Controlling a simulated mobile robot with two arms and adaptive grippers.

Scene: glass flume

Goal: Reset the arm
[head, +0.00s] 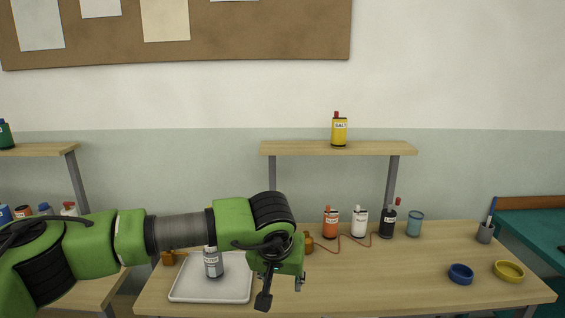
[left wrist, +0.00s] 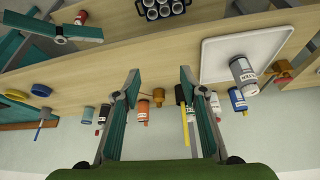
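My left arm comes in from the left in the head view, with its green wrist above the table (head: 400,278). My left gripper (head: 281,289) points down, just right of the white tray (head: 185,292). In the left wrist view its two fingers (left wrist: 158,82) are spread wide, with nothing between the tips. A grey labelled bottle (head: 213,265) stands on the tray, left of the gripper and apart from it. The tray (left wrist: 215,50) and the grey bottle (left wrist: 243,75) also show in the left wrist view.
An orange bottle (head: 330,223), a white bottle (head: 359,223), a black bottle (head: 387,224) and a teal jar (head: 415,225) stand along the back. A blue dish (head: 461,273) and yellow dish (head: 508,271) lie right. A yellow bottle (head: 340,132) stands on the shelf (head: 300,149). The front middle is clear.

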